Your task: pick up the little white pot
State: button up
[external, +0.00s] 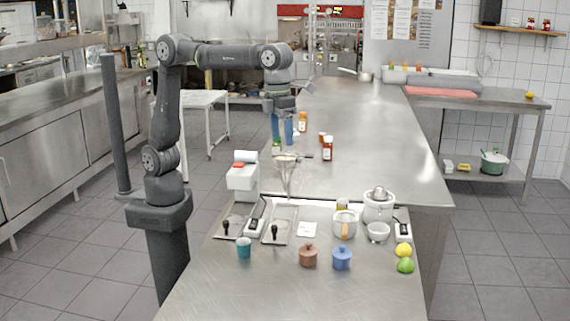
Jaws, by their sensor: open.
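My gripper (282,136) points down over the far part of the steel counter, near the small bottles. Its two blue fingers are apart, with nothing seen between them. I see no plainly white little lidded pot. Two small lidded pots stand on the near counter, one brown (308,256) and one blue (341,259). White vessels stand behind them: a canister with an orange mark (345,225), a small bowl (378,232) and a larger white vessel (378,208). My gripper is well away from all of these.
A teal cup (243,248), a lemon (403,250) and a lime (405,265) stand on the near counter (280,295). Metal trays (280,226) and a white machine (243,178) are at its left. A red bottle (327,149) stands near my gripper. The far counter's right side is clear.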

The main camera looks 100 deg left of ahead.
jog(key=w+a+f+n, duration=0.1)
jog(key=w+a+n, duration=0.4)
jog(key=a, duration=0.5)
jog(key=w+a+f+n, duration=0.1)
jog(key=w+a+n, duration=0.3)
jog(key=a+n, duration=0.45)
jog(key=w+a+n, duration=0.4)
jog(key=a, duration=0.7)
jog(key=s+a+f+n, duration=0.1)
jog(key=a+n, duration=0.5)
jog(key=a, duration=0.5)
jog(key=s+a+f+n, duration=0.15)
jog(key=a+n, duration=0.35)
jog(key=a, duration=0.6)
jog(key=n, duration=1.8)
send_over(294, 137)
jog(key=a, duration=0.3)
jog(key=shift+g, duration=0.4)
jog(key=f, duration=1.8)
jog(key=shift+w+d, duration=0.15)
jog(key=shift+w, duration=0.05)
jog(key=shift+s+d+f, duration=0.1)
jog(key=shift+s+f, duration=0.05)
jog(key=shift+f, duration=1.15)
jog(key=shift+s+f, duration=0.15)
jog(key=shift+f, duration=1.1)
